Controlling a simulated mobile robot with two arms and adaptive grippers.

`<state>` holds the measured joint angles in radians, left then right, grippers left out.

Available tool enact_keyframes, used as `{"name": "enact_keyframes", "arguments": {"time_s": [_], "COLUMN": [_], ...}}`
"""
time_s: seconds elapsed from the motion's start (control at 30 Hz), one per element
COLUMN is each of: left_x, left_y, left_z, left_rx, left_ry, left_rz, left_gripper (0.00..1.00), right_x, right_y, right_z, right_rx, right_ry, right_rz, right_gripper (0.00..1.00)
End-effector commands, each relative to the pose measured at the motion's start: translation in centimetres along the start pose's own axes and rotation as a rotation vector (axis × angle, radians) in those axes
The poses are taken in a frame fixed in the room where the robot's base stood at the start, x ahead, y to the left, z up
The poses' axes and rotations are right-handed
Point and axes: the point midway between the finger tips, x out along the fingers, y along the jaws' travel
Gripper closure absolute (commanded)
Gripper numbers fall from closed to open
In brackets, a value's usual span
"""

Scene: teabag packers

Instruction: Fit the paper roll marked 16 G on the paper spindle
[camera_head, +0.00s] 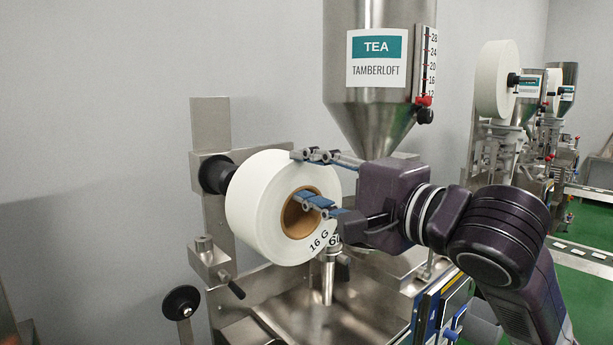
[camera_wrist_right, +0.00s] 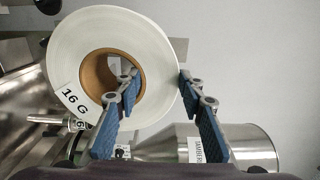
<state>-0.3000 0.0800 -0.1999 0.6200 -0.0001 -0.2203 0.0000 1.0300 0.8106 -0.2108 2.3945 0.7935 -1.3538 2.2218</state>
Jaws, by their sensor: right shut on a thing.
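The white paper roll (camera_head: 262,185) has a brown core and the mark 16 G on its front face. My right gripper (camera_head: 300,177) is shut on its wall, one finger in the core and one outside the rim. The roll also shows in the right wrist view (camera_wrist_right: 80,50), gripped by the blue-padded fingers (camera_wrist_right: 157,76). A black round hub (camera_head: 214,175), apparently the paper spindle's, sits on the steel upright just behind and left of the roll. The roll hides the spindle's front, so I cannot tell if they touch. My left gripper is not in view.
A steel tea hopper (camera_head: 375,120) labelled TEA TAMBERLOFT stands close right of the roll. Below is a steel machine body (camera_head: 290,305) with a vertical tube (camera_head: 328,280). A black knob (camera_head: 181,302) juts out at lower left. Another machine with a roll (camera_head: 492,80) stands far right.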

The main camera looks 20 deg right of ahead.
Motion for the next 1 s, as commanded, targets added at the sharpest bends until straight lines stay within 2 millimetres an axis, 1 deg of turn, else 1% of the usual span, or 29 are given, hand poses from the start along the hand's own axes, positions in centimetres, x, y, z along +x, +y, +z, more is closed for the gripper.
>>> {"name": "enact_keyframes", "arguments": {"time_s": [0.03,0.1,0.4,0.6,0.8,1.0], "left_x": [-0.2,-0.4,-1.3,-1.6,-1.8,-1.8], "left_y": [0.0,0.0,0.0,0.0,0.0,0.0], "left_z": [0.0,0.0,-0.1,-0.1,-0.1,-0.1], "left_rx": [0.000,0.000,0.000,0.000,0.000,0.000], "left_ry": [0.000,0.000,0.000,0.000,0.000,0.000], "left_rz": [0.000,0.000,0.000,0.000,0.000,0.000], "left_gripper": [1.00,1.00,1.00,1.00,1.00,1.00], "right_x": [0.3,0.8,3.5,4.9,5.6,5.8], "right_y": [-0.4,-0.5,-0.5,-0.5,-0.3,-0.3], "right_z": [0.0,0.0,0.1,0.0,0.0,0.0], "right_rx": [0.001,0.003,0.003,0.002,0.001,0.000], "right_ry": [-0.001,-0.003,-0.003,-0.002,-0.001,-0.001], "right_rz": [-0.007,-0.008,-0.008,-0.009,-0.008,-0.009], "right_gripper": [1.00,1.00,1.00,1.00,1.00,1.00]}}
